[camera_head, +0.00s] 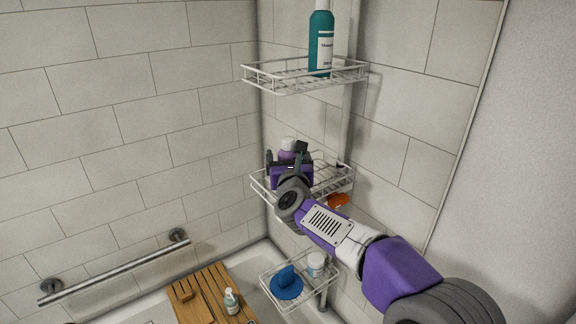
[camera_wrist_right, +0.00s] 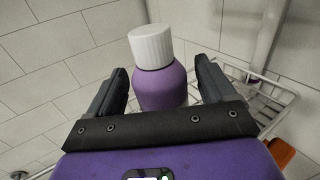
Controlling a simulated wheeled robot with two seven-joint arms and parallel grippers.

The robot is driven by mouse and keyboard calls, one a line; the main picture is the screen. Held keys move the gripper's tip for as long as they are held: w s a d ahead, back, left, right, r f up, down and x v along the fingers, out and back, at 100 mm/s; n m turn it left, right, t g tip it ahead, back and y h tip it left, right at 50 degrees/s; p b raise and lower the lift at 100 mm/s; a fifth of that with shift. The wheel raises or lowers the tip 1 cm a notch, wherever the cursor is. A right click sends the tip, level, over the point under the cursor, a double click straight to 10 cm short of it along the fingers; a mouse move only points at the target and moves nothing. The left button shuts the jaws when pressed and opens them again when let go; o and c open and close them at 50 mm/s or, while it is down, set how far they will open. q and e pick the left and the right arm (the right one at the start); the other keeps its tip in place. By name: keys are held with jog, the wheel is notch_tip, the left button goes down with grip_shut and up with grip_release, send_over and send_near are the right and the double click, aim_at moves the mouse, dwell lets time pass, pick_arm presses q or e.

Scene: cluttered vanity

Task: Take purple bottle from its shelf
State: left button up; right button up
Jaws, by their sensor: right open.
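The purple bottle (camera_wrist_right: 162,86) has a white cap and stands upright between the two dark fingers of my right gripper (camera_wrist_right: 158,88) in the right wrist view. The fingers are open, with a gap visible on each side of the bottle. In the head view the bottle (camera_head: 287,149) shows behind my right gripper (camera_head: 286,160), at the middle wire shelf (camera_head: 335,180). Its lower part is hidden by the gripper. My left gripper is not in view.
A teal bottle (camera_head: 321,45) stands on the upper wire shelf (camera_head: 290,83). An orange item (camera_head: 339,201) is at the middle shelf, right of the gripper. A lower shelf (camera_head: 288,308) holds a blue item (camera_head: 287,283) and a jar (camera_head: 316,264). Tiled walls stand close behind.

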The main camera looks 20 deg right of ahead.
jog(key=shift+w+d, duration=0.15)
jog(key=shift+w, duration=0.65)
jog(key=shift+s, duration=0.1)
jog(key=shift+c, duration=0.3)
jog(key=c, duration=1)
jog(key=shift+c, duration=0.6)
jog(key=shift+r, duration=0.15)
